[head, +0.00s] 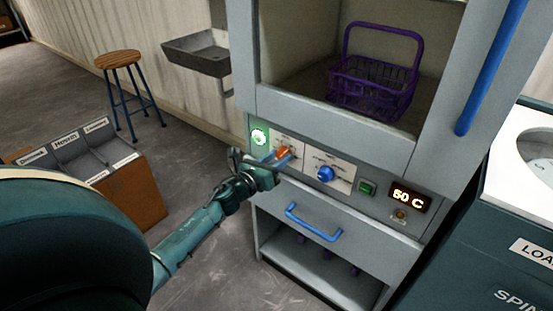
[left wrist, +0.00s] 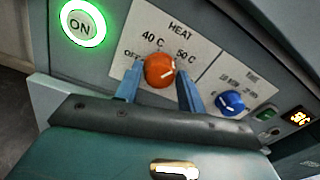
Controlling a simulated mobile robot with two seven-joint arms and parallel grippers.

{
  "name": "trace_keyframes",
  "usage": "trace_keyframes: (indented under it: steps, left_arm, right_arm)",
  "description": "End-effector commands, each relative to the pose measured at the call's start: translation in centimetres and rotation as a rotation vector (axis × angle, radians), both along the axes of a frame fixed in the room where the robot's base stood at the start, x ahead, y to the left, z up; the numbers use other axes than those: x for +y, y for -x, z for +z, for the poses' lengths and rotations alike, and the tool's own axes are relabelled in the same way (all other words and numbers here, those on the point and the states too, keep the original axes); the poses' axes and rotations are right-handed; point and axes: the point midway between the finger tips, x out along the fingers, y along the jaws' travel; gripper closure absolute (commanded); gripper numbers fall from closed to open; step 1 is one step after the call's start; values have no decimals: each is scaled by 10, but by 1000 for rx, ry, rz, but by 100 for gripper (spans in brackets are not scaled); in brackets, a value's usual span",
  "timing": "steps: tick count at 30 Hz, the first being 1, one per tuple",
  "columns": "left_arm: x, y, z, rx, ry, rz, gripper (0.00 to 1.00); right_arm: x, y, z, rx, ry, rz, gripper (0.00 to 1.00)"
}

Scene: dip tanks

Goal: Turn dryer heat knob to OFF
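The orange-red heat knob (left wrist: 159,70) is on the white HEAT panel (left wrist: 180,35) of the dryer, with OFF, 40 C and 50 C labels around it. Its white mark points right, toward the 50 C side. In the head view the knob (head: 283,152) is partly hidden by my gripper. My left gripper (left wrist: 160,84) has its two blue fingers on either side of the knob, with narrow gaps apparent; firm contact is not visible. It also shows in the head view (head: 277,158). My right gripper is not in view.
A blue timer knob (head: 325,174), green button (head: 367,188) and display reading 50 C (head: 409,199) lie to the right. A lit green ON button (head: 259,137) is on the left. A purple basket (head: 374,85) stands in the dryer. A blue drawer handle (head: 313,222) sits below.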

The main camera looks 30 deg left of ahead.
Motion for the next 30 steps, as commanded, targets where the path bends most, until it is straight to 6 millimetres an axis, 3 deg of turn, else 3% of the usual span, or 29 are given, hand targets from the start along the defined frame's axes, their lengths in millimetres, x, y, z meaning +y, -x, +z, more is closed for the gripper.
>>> trace_keyframes:
  steps: [10, 20, 30]
  left_arm:
    - [0, 0, 0, 0, 0, -1, 89]
    - [0, 0, 0, 4, 50, -1, 89]
    - [1, 0, -1, 24, 288, -1, 89]
  right_arm:
    - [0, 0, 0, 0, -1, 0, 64]
    - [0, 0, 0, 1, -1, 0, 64]
    - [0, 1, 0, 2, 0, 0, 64]
